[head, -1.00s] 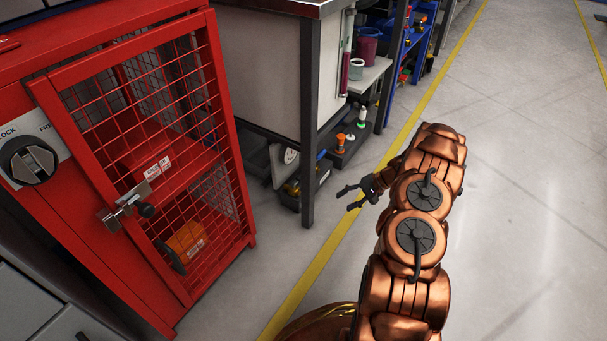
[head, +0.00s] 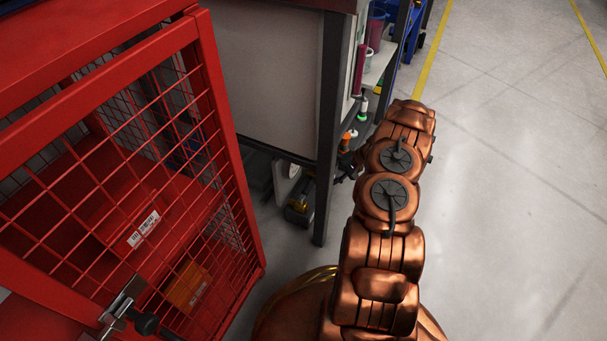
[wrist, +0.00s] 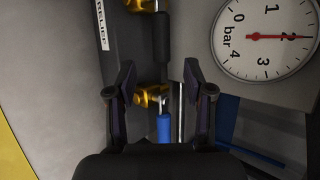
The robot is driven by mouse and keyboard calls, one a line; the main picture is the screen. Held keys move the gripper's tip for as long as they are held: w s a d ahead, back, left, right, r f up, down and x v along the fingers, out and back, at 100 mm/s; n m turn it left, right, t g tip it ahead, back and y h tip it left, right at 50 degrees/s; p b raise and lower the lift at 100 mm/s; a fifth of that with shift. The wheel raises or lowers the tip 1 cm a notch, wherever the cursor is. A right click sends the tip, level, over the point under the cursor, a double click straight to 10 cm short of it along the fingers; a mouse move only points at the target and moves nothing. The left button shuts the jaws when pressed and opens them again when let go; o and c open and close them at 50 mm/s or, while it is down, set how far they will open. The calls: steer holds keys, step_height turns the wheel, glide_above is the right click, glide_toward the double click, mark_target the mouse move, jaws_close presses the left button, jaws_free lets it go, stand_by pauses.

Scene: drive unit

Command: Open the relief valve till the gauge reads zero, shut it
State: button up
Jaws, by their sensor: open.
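In the wrist view, the white gauge dial (wrist: 265,58), marked in bar, sits at the upper right; its red needle points at about 2. A RELIEF label (wrist: 101,24) is at the top left. Near it is a brass fitting (wrist: 143,5) with a dark handle (wrist: 162,38). Lower, a second brass fitting (wrist: 150,97) with a blue handle (wrist: 164,128) shows between the fingers. My gripper (wrist: 158,92) is open, a finger on either side of this fitting; contact cannot be told. In the head view my gripper is mostly hidden by the bench leg and my arm.
The bench leg (head: 329,140) stands close to my arm on its left. A red mesh cage (head: 225,150) with a latch (head: 122,303) fills the left. Bottles and cups stand on the bench shelf (head: 378,67). The floor (head: 510,170) to the right is clear.

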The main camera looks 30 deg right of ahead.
mark_target(311, 186)
steer(key=b+x, duration=0.2)
steer(key=x, duration=0.4)
steer(key=shift+w+a+f, duration=0.1)
steer(key=shift+w+f, duration=0.05)
steer(key=shift+f, duration=0.05)
steer(key=shift+w+a+f+b, duration=0.25)
steer(key=shift+a+f+b, duration=0.15)
steer(key=shift+a, duration=0.1)
jaws_close()
